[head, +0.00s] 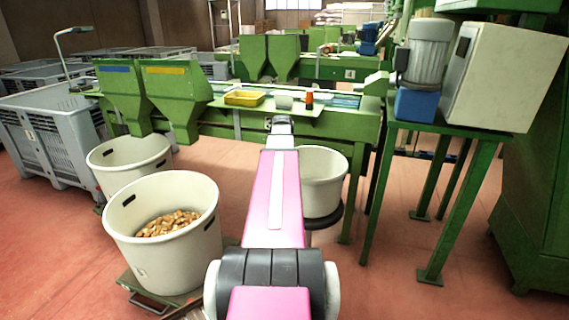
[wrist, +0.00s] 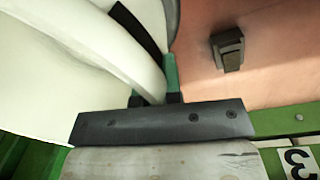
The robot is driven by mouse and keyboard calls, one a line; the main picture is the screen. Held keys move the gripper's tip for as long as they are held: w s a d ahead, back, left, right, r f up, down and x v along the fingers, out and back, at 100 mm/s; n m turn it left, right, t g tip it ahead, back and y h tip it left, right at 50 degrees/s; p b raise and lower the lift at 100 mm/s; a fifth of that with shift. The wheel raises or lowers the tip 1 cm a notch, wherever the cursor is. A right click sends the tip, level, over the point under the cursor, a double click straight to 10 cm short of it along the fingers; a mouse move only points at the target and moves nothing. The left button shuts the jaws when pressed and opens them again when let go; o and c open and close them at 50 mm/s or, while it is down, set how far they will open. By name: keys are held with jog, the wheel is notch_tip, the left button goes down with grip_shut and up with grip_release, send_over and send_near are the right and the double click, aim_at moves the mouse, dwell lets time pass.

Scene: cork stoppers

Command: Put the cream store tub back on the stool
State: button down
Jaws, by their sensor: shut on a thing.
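The cream store tub (head: 325,175) is partly hidden behind my arm in the head view, upright over a dark round stool seat (head: 334,214). Whether its base rests on the seat or hangs just above it is unclear. In the wrist view the tub (wrist: 50,75) fills the upper left, with a black handle slot in its wall. My gripper (wrist: 158,92) is shut on the tub's rim, its green-tipped fingers at the wall. In the head view my gripper (head: 281,124) is at the arm's far end, its fingertips not clearly visible.
A cream tub of corks (head: 160,262) stands at front left on a low dolly, another cream tub (head: 128,178) behind it. A green bench (head: 330,128) holds a yellow tray (head: 245,98), a grey cup and an orange item. A green table (head: 450,128) stands right. Red floor is open between.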

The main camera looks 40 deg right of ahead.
jog(key=shift+f, duration=0.2)
jog(key=c, duration=1.7)
grip_release()
jog(key=o, duration=0.4)
jog(key=shift+r, duration=0.1)
notch_tip(320, 180, up, 12)
jog(key=shift+w+a, duration=0.15)
jog(key=shift+w, duration=0.25)
jog(key=w+a+f+n, duration=0.35)
jog(key=a+f, duration=0.45)
jog(key=a, duration=0.5)
jog(key=s+a+f+n, duration=0.2)
jog(key=a+f, duration=0.4)
jog(key=a, duration=0.5)
jog(key=s+a+f+n, duration=0.3)
jog(key=a+f+n, duration=0.2)
jog(key=a, duration=0.6)
jog(key=s+a+f+n, duration=0.3)
jog(key=a+f, duration=0.4)
jog(key=a, duration=0.5)
jog(key=shift+n+t, duration=0.35)
jog(key=shift+t, duration=0.05)
